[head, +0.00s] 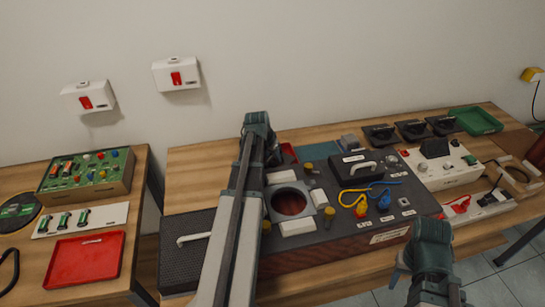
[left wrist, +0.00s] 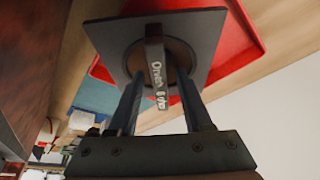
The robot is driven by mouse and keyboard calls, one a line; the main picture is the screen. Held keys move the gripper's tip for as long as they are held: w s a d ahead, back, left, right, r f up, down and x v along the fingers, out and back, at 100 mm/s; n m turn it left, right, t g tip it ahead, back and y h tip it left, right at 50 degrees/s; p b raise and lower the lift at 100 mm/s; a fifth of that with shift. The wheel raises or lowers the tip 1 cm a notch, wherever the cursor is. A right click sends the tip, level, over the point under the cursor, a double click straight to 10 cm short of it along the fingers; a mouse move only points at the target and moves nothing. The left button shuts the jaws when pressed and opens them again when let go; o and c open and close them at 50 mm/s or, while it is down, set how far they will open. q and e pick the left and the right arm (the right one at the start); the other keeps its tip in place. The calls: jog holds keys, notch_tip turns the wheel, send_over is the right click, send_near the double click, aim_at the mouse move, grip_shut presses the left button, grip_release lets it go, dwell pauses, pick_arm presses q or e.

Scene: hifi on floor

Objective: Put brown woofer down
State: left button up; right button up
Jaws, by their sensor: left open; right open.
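The brown woofer (left wrist: 118,47) shows in the left wrist view as a dark square plate with a brown round middle and a labelled handle (left wrist: 157,70). It is at the red tray (left wrist: 240,40); whether it rests fully on it is hard to tell. My left gripper (left wrist: 160,105) is open, its two fingers on either side of the handle. In the head view my left arm hides most of the woofer, and only a bit of the red tray (head: 290,152) shows. My right gripper (head: 432,270) is low at the right, with its fingers hardly visible.
A dark speaker panel (head: 345,225) with a round opening (head: 290,201), cables and knobs lies in the middle of the bench. A green tray (head: 478,121) is at the far right. A left table holds a red tray (head: 85,260) and a circuit board box (head: 88,172).

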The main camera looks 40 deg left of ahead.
pick_arm(q)
jog(key=shift+r, duration=0.1)
jog(key=p+v, duration=1.1)
jog(key=v, duration=0.1)
dwell(0.4)
